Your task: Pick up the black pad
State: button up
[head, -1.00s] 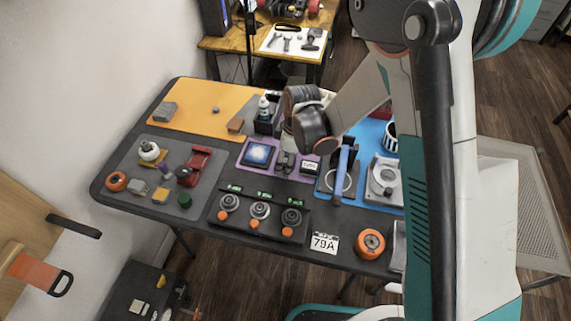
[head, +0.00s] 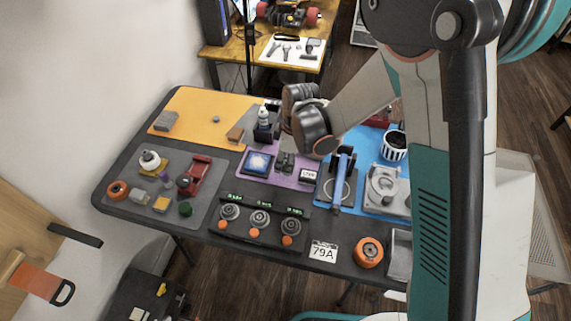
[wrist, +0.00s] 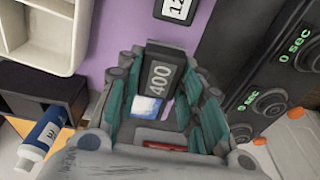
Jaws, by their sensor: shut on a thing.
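A black pad (wrist: 160,79) with "400" on it is between the fingers of my gripper (wrist: 166,90) in the wrist view. The gripper is shut on it, with a green finger at each side. In the head view my gripper (head: 285,161) is over the purple mat (head: 288,178), and the pad is too small to make out there. I cannot tell whether the pad is clear of the mat. A second black block with a white label (head: 308,176) lies on the mat to the right; it also shows in the wrist view (wrist: 176,9).
A black panel with several dials (head: 260,222) lies in front. A bottle (head: 264,117) stands behind to the left, also in the wrist view (wrist: 42,136). A blue-handled tool (head: 343,172) stands to the right.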

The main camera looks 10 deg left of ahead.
notch_tip(320, 180, up, 16)
jog(key=p, duration=0.5)
jog(key=shift+r, duration=0.15)
jog(key=o, duration=0.3)
jog(key=c, duration=0.3)
dwell(0.9)
